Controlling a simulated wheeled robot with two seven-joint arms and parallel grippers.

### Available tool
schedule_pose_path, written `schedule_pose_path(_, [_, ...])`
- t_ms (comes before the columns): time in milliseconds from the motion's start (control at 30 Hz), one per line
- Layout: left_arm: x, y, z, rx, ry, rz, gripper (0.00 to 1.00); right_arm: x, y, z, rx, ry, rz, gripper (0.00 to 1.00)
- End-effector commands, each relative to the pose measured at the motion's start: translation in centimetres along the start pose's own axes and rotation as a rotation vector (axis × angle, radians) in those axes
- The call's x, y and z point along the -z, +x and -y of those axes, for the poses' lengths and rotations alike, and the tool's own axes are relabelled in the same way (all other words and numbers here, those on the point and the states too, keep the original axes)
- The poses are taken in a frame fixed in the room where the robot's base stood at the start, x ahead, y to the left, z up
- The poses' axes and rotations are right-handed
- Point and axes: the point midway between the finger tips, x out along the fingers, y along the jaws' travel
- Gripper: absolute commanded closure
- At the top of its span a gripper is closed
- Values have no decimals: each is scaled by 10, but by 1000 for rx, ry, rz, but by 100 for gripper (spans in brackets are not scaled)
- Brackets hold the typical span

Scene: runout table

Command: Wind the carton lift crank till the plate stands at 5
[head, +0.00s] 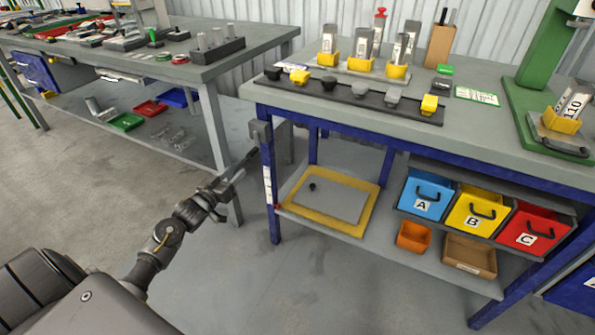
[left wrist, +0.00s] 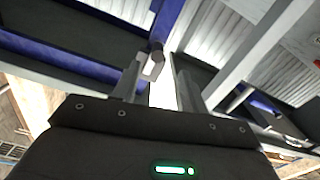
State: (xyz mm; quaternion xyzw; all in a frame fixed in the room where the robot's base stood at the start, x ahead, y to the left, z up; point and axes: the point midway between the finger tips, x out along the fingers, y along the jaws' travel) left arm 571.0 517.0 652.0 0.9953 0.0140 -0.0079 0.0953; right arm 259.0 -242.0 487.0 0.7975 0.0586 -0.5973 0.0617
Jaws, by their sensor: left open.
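My left gripper (head: 246,163) reaches in from the left to the near left leg of the workbench. In the left wrist view its two fingers (left wrist: 160,72) are apart. A crank-like part with a dark round knob (left wrist: 157,48) and a pale grey arm (left wrist: 150,69) shows close to the left finger; I cannot tell whether they touch. In the head view a grey housing (head: 260,132) sits high on that leg. A white scale strip (head: 267,184) with a small red mark near its bottom runs down the leg; its figures are too small to read. My right gripper is out of view.
A yellow-edged grey plate (head: 330,198) lies low by the shelf, with a dark knob on it. Blue, yellow and red bins (head: 425,193) stand to its right, above an orange box (head: 412,237) and a cardboard box (head: 470,256). A second bench (head: 255,42) stands left, with a floor gap between.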

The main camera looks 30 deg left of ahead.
Motion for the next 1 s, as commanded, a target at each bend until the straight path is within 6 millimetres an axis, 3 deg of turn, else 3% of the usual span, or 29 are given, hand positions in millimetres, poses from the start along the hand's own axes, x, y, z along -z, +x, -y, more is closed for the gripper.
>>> schedule_pose_path(333, [9, 13, -1, -9, -1, -21, 57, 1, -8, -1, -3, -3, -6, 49])
schedule_pose_path(700, [9, 80, -1, -8, -2, -20, 57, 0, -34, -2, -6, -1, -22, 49])
schedule_pose_path(1000, [9, 108, -2, -8, 0, -18, 57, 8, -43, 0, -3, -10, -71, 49])
